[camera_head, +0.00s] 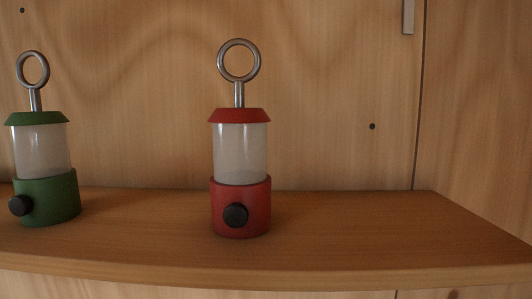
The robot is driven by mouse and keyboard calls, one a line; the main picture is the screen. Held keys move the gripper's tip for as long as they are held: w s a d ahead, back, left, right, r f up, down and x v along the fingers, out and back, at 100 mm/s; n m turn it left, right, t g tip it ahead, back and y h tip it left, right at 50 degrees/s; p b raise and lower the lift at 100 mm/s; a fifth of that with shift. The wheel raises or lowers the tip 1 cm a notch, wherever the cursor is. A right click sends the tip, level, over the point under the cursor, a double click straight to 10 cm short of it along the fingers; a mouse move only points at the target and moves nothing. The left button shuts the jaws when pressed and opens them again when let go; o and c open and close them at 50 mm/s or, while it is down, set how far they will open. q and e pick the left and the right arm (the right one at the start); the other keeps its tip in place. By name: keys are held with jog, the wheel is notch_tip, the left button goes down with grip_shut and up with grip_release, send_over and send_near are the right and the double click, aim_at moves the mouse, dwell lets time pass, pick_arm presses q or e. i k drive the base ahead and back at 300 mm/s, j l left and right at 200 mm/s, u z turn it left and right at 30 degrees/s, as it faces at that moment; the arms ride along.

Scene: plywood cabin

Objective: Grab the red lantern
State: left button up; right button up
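The red lantern (241,205) stands upright on a wooden shelf (350,230), near the middle of the head view. It has a red base with a black knob on its front, a frosted clear body, a red cap and a metal ring on a short stem at the top. Neither of my grippers shows in this view, and nothing touches the lantern.
A green lantern (50,195) of the same shape stands upright on the shelf at the left, with a clear gap between the two. Plywood wall (320,90) rises behind. The shelf right of the red lantern is bare.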

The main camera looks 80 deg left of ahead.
aim_at(239, 132)
jog(key=u, duration=2.8)
